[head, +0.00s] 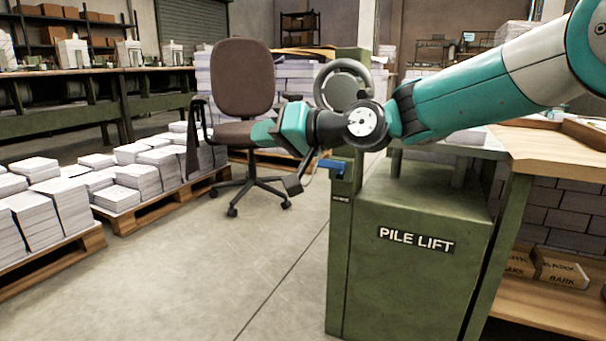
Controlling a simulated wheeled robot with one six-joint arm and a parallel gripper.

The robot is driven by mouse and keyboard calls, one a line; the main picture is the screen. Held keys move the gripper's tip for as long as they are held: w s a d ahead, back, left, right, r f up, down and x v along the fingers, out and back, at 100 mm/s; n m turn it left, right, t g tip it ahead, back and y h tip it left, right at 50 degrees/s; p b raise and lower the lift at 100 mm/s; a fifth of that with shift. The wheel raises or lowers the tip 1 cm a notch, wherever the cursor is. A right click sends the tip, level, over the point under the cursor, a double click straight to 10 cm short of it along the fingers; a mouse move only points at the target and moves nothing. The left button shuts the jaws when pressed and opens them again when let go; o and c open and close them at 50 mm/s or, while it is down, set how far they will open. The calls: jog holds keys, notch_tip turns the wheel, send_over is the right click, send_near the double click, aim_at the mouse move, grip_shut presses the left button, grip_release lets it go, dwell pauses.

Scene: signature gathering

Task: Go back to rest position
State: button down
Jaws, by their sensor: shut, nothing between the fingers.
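My arm reaches in from the right edge, and its teal and dark wrist hangs in front of the office chair and the green machine. My gripper (293,185) shows small and dark below the wrist, shut and empty. It appears to the left of the blue lever (336,167) on the green pile lift (415,270), with a gap between them in the picture. My wrist and forearm hide part of the machine's top and of the handwheel (343,78).
A brown office chair (243,80) stands behind my wrist. Pallets (160,207) with paper stacks line the left. A wooden-topped table (555,150) stands at the right, with boxes marked BARK (560,268) on the shelf below. The concrete floor (240,270) is clear in the middle.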

jog(key=s+d+f+n+g+h+p, duration=0.1)
jog(key=s+d+f+g+h+p, duration=0.15)
jog(key=s+d, duration=0.6)
jog(key=s+d+f+g+h+p, duration=0.1)
jog(key=s+d+g+h+p, duration=0.25)
jog(key=s, duration=0.85)
jog(key=s+d+f+n+h+p, duration=0.15)
jog(key=s+d+h, duration=0.25)
jog(key=s+d, duration=0.55)
notch_tip(320, 180, up, 38)
jog(key=s+p, duration=0.1)
jog(key=p, duration=3.6)
jog(key=shift+s+f+m+g+h+p, duration=0.2)
jog(key=shift+f+m+g+h+p, duration=0.1)
jog(key=shift+m+h+p, duration=0.1)
